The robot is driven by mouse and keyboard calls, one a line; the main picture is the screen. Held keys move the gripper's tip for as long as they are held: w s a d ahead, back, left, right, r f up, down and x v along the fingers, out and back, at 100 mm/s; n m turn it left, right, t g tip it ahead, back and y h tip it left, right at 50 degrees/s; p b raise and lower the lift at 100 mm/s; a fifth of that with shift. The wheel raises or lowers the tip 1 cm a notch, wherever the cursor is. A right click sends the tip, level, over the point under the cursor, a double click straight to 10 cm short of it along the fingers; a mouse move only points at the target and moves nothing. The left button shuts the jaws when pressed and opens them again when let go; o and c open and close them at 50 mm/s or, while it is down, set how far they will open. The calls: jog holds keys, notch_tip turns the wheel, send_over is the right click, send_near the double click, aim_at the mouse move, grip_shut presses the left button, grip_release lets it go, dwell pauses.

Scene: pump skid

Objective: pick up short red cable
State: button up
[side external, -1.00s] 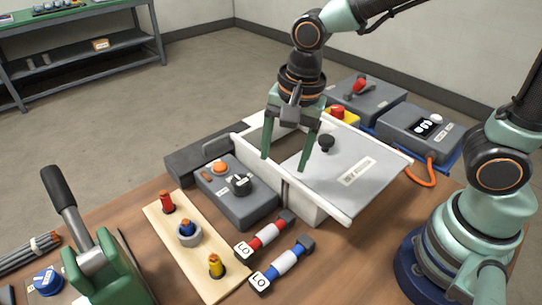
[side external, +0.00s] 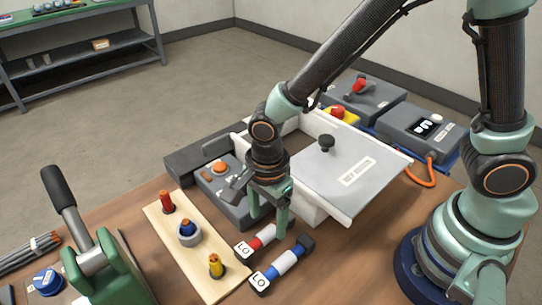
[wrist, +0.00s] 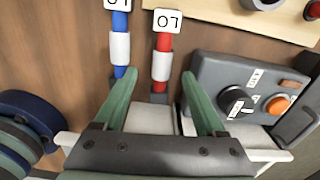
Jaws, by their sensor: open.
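The short red cable (side external: 262,238) lies on the wooden table in front of the white box, with a white middle sleeve and a white "LO" tag at its near end. In the wrist view the red cable (wrist: 163,55) lies ahead of my fingers, and its dark far end sits between their lines. My gripper (side external: 268,220) is open and empty, pointing down above the cable's far end, which it partly hides in the side view. The gripper also shows in the wrist view (wrist: 160,85), a finger on each side of the cable's line.
A blue cable (side external: 285,262) with an "LO" tag lies close beside the red one. A grey control box (side external: 232,205) with an orange button stands to the left. The white box (side external: 318,205) with a grey lid is behind. A pegged wooden board (side external: 200,262) lies left.

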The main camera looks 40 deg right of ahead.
aim_at(266, 231)
jog(key=shift+w+f, duration=0.15)
jog(key=shift+f, duration=2.55)
jog(key=shift+c, duration=0.3)
grip_shut()
jog(key=shift+r, duration=0.15)
